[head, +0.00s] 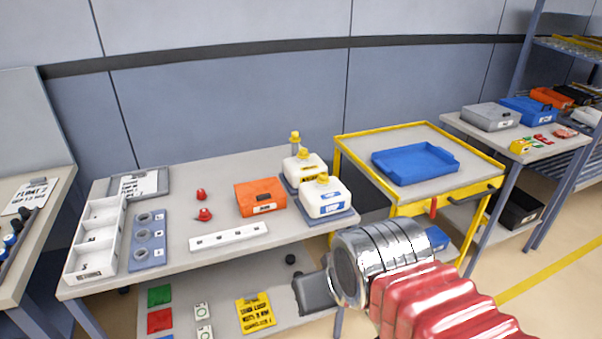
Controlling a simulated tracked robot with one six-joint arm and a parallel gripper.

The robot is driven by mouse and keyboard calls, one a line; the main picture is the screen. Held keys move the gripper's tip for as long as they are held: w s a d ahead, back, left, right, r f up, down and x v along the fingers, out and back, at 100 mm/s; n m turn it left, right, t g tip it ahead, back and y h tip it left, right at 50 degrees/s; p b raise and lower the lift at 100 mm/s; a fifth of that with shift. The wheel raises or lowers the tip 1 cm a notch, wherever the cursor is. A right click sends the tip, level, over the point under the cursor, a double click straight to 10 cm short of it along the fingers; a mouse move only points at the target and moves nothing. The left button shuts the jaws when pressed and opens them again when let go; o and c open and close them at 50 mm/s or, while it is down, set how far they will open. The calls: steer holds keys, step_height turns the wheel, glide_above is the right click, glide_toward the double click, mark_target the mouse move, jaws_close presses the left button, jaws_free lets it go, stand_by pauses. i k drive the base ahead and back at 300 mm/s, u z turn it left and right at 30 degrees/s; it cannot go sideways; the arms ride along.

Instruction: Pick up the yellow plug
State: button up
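No separate yellow plug can be told for certain in the head view. A small yellow upright piece (295,137) stands at the table's back, behind two white canisters. The rear canister (312,166) and the front canister (325,202) each have a yellow cap on top. Another small yellow item (520,146) lies on the far right bench. My gripper (309,293) is at the bottom centre, in front of the table, apart from all of these. Its dark fingers point left and overlap in view, so its opening is hidden.
The table (180,262) holds a white compartment tray (72,262), a blue-grey ring holder (133,257), two small red pieces, an orange box (259,197) and a white strip (228,237). A yellow cart (462,209) with a blue tray (415,172) stands right of it.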

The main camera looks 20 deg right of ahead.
mark_target(322, 178)
steer(key=u, duration=0.35)
steer(key=i, duration=1.3)
steer(key=z, duration=0.3)
